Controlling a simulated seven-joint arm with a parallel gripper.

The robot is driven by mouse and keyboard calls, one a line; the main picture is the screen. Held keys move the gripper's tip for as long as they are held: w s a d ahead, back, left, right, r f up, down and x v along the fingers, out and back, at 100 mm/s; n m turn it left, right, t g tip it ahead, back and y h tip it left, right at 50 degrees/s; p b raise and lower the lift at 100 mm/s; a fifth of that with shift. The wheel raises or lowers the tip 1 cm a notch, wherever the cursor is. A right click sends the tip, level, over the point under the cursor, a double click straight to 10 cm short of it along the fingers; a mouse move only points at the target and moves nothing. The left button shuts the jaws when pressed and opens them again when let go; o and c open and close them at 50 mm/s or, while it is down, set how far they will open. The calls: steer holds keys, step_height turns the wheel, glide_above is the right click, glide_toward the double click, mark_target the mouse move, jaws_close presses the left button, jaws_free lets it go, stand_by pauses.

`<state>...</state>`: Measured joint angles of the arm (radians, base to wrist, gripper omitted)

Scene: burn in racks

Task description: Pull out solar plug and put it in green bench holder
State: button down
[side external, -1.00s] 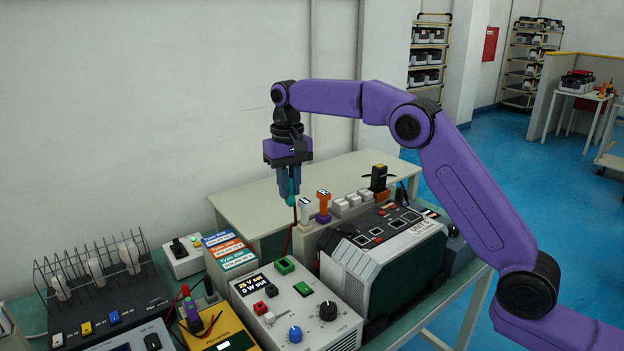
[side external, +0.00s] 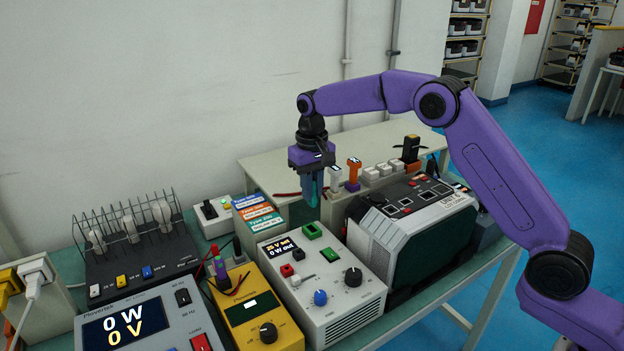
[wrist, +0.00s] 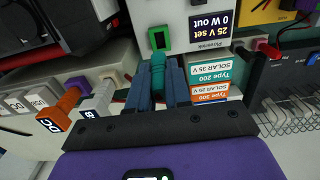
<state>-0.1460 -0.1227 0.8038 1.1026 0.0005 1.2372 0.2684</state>
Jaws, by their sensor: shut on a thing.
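My gripper (side external: 313,196) is shut on a teal plug (wrist: 158,76), the likely solar plug, which points downward. The plug also shows between the fingers in the side view (side external: 312,190). In the wrist view, my gripper (wrist: 157,94) grips it from both sides. The green holder (side external: 311,231) is a green-rimmed socket on top of the grey bench supply, below the plug in the side view. It also shows in the wrist view (wrist: 160,38), just beyond the plug and apart from it. The plug's lower end is partly hidden.
The power station (side external: 420,215) has an orange DC plug (side external: 353,170) and several white plugs at its back edge. Solar and type labels (side external: 255,212) stand left of my gripper. The grey supply (side external: 340,290) reads 25 V set, 0 W out. A yellow meter (side external: 260,318) is nearby.

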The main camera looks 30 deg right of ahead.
mark_target(312, 205)
steer(key=shift+f, duration=2.85)
steer(key=c, duration=1.7)
jaws_free()
jaws_close()
steer(key=shift+f, duration=1.25)
steer(key=o, duration=0.7)
jaws_free()
